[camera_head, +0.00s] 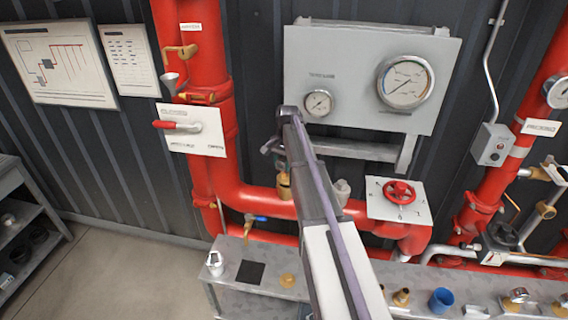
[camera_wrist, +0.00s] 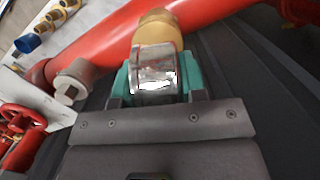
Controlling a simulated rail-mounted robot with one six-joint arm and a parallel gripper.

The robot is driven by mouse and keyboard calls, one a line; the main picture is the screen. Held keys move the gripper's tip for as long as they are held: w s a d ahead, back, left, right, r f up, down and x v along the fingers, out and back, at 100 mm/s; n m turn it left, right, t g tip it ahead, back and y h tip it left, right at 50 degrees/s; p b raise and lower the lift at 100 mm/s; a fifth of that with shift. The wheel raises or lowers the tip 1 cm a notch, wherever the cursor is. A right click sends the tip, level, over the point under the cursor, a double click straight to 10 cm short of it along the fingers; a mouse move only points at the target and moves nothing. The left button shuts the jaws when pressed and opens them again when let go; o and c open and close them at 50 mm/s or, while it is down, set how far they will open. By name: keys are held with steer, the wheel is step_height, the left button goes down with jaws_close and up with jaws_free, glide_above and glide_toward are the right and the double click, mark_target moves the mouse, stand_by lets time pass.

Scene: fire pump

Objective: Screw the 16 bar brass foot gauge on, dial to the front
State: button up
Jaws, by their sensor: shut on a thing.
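My gripper (camera_wrist: 156,88) is shut on a chrome-cased gauge (camera_wrist: 154,62), held between its teal pads in the wrist view. The gauge is seen from its side, so its dial face and range marking are hidden. A brass fitting (camera_wrist: 158,27) lies directly beyond the gauge, over the red pipe (camera_wrist: 110,38). I cannot tell whether the gauge's foot touches or sits in it. In the head view the brass fitting (camera_head: 284,187) stands on the horizontal red pipe, and my arm largely hides the gripper and gauge.
A grey capped stub (camera_head: 342,192) and a red handwheel (camera_head: 398,191) are right of my arm. The bench holds a blue cup (camera_head: 441,300), brass fittings (camera_head: 401,297) and another gauge (camera_head: 518,295). A grey panel (camera_head: 340,60) with two gauges hangs above.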

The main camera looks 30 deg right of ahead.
steer(key=shift+f+b, duration=0.7)
steer(key=shift+f, duration=0.05)
stand_by(1.0)
steer(key=o, duration=0.5)
steer(key=c, duration=0.4)
steer(key=m+t, duration=0.1)
steer(key=m, duration=0.5)
steer(key=shift+w+d, duration=0.1)
steer(key=shift+w, duration=0.05)
steer(key=m, duration=0.4)
steer(key=shift+d+m+t, duration=0.15)
steer(key=shift+m+t, duration=0.15)
steer(key=m, duration=0.3)
steer(key=o, duration=1.5)
